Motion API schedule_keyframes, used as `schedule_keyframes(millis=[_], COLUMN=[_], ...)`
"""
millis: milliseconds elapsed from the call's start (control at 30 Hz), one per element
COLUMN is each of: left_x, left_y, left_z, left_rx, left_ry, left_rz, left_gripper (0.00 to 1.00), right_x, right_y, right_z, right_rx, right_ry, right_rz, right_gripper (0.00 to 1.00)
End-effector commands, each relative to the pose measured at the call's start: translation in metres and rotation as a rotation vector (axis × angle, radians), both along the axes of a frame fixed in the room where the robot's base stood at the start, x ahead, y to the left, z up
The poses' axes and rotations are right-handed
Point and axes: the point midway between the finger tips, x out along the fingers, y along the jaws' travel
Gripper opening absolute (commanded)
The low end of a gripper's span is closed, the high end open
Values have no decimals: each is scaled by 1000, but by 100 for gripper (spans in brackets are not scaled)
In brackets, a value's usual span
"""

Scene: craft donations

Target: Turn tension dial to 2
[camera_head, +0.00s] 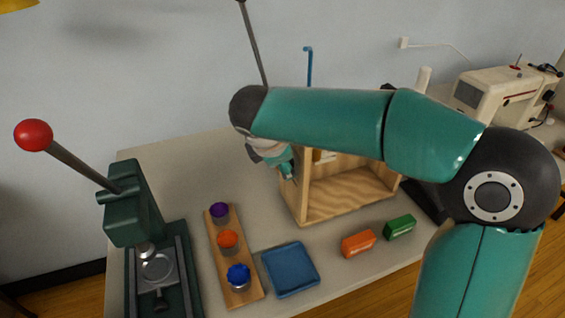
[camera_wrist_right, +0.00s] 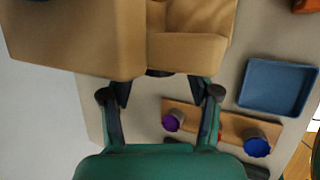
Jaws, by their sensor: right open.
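A cream sewing machine (camera_head: 490,92) stands at the far right of the table in the head view. A tension dial cannot be made out on it at this size. My right arm crosses the head view from the right, and its gripper (camera_head: 288,173) is beside the left side of an open wooden box (camera_head: 342,207). In the right wrist view the gripper (camera_wrist_right: 160,95) is open with nothing between its fingers. The wooden box (camera_wrist_right: 75,40) lies just beyond the fingertips there. The sewing machine is not in the wrist view. My left gripper is not in view.
A green press (camera_head: 135,210) with a red-knobbed lever stands at left. A wooden board (camera_head: 246,290) holds purple, orange and blue-topped jars. A blue tray (camera_head: 291,269), an orange box (camera_head: 358,243) and a green box (camera_head: 399,228) lie near the front edge.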

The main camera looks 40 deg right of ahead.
Motion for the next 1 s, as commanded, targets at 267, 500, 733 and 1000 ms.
schedule_keyframes(millis=[267, 500, 733, 1000], left_x=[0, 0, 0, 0], left_y=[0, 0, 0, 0], left_z=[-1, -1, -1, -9], left_rx=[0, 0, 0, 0], left_ry=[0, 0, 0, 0], left_rz=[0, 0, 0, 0], left_gripper=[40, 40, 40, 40], right_x=[2, 2, 2, 2], right_y=[-3, -3, -3, -2], right_z=[-6, -6, -6, -8], right_rx=[0, 0, 0, -4], right_ry=[0, 0, 0, -19], right_rz=[1, 1, 1, 2], right_gripper=[61, 43, 5, 1])
